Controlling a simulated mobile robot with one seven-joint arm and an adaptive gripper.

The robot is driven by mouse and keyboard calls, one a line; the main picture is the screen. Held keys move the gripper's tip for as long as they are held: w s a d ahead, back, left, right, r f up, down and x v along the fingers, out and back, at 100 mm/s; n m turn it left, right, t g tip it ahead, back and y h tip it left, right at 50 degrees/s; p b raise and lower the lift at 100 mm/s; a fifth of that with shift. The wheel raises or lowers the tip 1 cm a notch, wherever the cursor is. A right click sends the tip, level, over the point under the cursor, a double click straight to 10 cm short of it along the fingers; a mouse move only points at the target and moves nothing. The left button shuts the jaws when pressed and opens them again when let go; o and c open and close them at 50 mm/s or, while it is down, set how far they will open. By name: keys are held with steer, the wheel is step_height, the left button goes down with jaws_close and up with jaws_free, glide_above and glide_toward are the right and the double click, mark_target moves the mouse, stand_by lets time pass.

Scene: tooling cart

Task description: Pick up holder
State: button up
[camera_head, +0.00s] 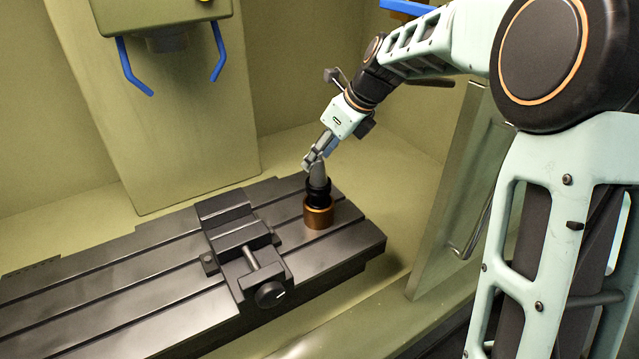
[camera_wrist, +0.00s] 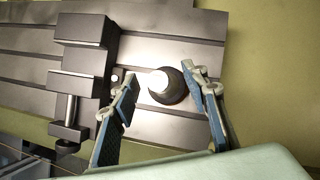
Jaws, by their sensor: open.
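The holder (camera_head: 319,200) stands upright on the slotted machine table, with a copper-coloured base, a black collar and a grey tapered top. In the wrist view the holder (camera_wrist: 168,88) is seen from above, as a dark ring with a bright top, between the fingertips. My gripper (camera_head: 318,155) is at the holder's upper end, pointing down at it. In the wrist view my gripper (camera_wrist: 162,88) is open, one finger on each side of the holder. I cannot tell whether either finger touches it.
A dark vise (camera_head: 243,245) is fixed on the machine table (camera_head: 120,290), left of the holder. A green machine head (camera_head: 165,15) with blue handles hangs at the upper left. A green door panel (camera_head: 455,200) with a handle stands at the right. The table's left part is clear.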

mark_target(319, 181)
steer(key=x, duration=0.6)
steer(key=shift+f+p, duration=0.15)
steer(key=shift+p, duration=0.25)
jaws_close()
steer(key=shift+w, duration=0.1)
stand_by(0.3)
